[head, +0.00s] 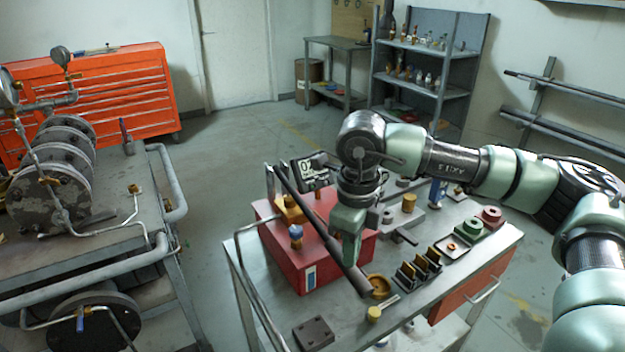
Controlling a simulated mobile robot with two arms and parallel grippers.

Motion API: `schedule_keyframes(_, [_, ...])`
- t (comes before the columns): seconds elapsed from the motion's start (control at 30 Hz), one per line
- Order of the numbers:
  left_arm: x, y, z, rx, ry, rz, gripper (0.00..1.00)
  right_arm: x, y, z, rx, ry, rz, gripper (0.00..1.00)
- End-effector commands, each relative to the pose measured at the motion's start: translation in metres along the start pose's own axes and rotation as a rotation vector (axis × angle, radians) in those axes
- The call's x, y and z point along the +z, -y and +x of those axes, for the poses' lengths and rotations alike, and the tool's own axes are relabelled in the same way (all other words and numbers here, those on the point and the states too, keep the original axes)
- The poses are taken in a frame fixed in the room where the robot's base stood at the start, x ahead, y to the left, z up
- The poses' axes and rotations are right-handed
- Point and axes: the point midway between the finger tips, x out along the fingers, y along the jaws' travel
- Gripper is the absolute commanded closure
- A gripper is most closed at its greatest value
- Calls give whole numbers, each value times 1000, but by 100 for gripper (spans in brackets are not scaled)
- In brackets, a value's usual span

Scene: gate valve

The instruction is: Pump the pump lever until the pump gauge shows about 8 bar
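The pump is a red box (277,252) on the grey cart, with a blue-topped fitting (296,232) on it. Its dark pump lever (308,211) slants from the upper left down to the right, its lower end near the cart top. My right gripper (349,262) points down at the lever near its lower end and hides part of it. Whether its fingers are closed on the bar cannot be made out. My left gripper is out of view.
The cart top (262,309) also holds a brass ring (379,287), black slotted holders (419,267), a green-topped part (468,229) and a dark block (313,333). A pipe-and-flange bench (110,222) stands left, with free floor between.

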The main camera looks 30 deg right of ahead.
Motion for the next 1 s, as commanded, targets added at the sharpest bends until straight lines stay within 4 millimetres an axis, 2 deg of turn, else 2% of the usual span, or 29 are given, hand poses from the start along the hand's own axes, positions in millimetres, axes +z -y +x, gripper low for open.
schedule_keyframes(0.07, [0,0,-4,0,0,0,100,0,0,-5,1,-3,0,100])
schedule_keyframes(0.6, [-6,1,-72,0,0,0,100,0,0,-112,2,-2,0,100])
schedule_keyframes(0.73, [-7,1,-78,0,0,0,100,0,0,-124,2,-2,0,100])
schedule_keyframes(1.0, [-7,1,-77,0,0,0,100,0,0,-124,1,-2,0,100])
